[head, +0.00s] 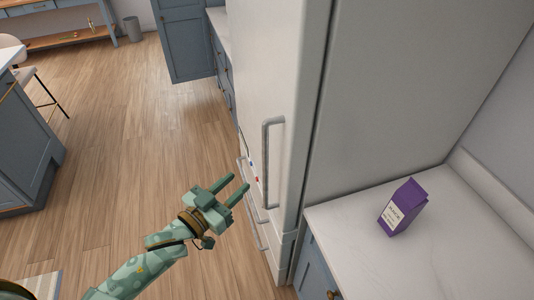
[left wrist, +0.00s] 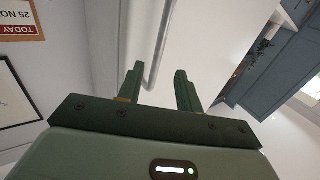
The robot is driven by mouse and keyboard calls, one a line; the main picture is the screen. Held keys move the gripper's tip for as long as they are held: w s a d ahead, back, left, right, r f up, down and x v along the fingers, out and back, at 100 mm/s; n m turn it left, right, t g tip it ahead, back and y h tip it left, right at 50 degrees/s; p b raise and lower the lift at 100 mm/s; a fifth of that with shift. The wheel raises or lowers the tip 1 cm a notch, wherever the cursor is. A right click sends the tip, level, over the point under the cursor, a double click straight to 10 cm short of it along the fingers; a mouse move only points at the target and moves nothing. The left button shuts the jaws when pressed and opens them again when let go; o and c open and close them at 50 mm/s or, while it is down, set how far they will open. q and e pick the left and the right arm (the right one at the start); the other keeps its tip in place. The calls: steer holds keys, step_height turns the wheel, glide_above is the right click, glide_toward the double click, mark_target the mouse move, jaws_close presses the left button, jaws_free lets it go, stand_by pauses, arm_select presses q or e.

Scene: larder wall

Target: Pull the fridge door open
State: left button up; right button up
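The fridge (head: 285,60) is a tall white unit with its front facing left in the head view, and its door looks shut. A long vertical grey bar handle (head: 266,165) stands out from the door. My left gripper (head: 239,186) is open and empty, a little to the left of the handle and apart from it. In the left wrist view the fingers (left wrist: 158,82) point at the white door, and the handle (left wrist: 159,45) runs up between and beyond them. My right gripper is in neither view.
A white counter (head: 450,255) with a purple carton (head: 402,207) stands right of the fridge. Lower bar handles (head: 250,205) sit below the door. The wooden floor (head: 130,120) between is clear.

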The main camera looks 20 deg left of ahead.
mark_target(265, 157)
arm_select(q)
steer(key=x, duration=1.2)
steer(key=shift+w+d, duration=0.1)
steer(key=shift+w, duration=0.2)
steer(key=shift+s, duration=0.1)
jaws_close()
